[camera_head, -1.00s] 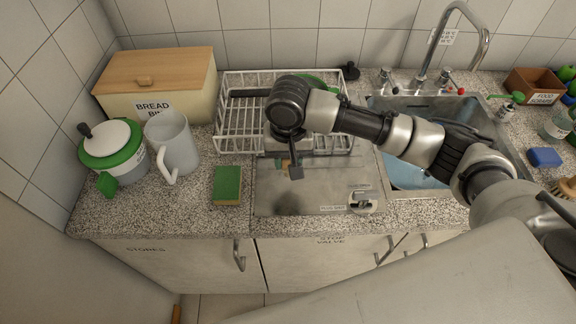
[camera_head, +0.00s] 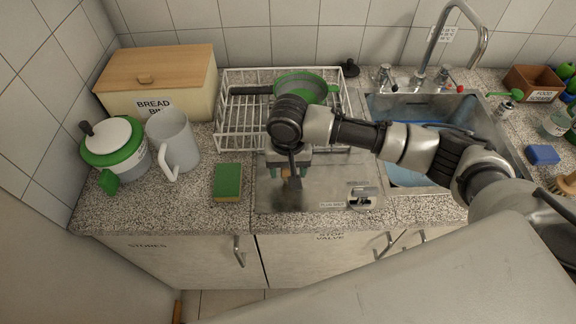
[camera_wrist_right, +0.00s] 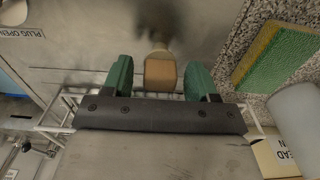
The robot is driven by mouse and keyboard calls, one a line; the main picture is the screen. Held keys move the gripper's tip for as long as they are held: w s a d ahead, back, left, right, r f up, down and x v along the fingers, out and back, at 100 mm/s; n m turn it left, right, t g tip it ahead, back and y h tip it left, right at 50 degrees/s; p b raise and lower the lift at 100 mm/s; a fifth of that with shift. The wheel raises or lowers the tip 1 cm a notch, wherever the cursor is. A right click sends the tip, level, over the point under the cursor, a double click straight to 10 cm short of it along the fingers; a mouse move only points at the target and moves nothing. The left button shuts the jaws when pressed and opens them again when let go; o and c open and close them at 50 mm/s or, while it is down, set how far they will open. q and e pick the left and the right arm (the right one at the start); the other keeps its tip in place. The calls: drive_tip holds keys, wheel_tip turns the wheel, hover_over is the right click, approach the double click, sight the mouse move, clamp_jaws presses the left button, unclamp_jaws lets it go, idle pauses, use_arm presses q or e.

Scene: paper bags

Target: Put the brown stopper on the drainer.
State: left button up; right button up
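The brown stopper (camera_wrist_right: 160,72) is a small tan block between the green fingers of my right gripper (camera_wrist_right: 158,80) in the right wrist view. Gaps show on both sides of it, so the gripper is open around it without gripping. In the head view the right gripper (camera_head: 289,172) hangs low over the steel draining board (camera_head: 325,185), with the stopper (camera_head: 285,173) partly hidden between the fingers. I cannot tell whether the stopper touches the board. A white wire rack (camera_head: 232,127) stands behind. My left gripper is not in view.
A green-rimmed colander (camera_head: 301,86) sits in the rack. A green sponge (camera_head: 228,181), grey jug (camera_head: 173,142), green-and-white pot (camera_head: 115,150) and bread bin (camera_head: 157,80) stand left. A lever plate (camera_head: 362,198) is on the board's right; the sink (camera_head: 415,172) lies beyond.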

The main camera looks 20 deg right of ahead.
drive_tip(key=shift+r, duration=0.1)
wheel_tip(320, 180, up, 12)
drive_tip(key=b, duration=0.1)
idle(0.4)
idle(0.4)
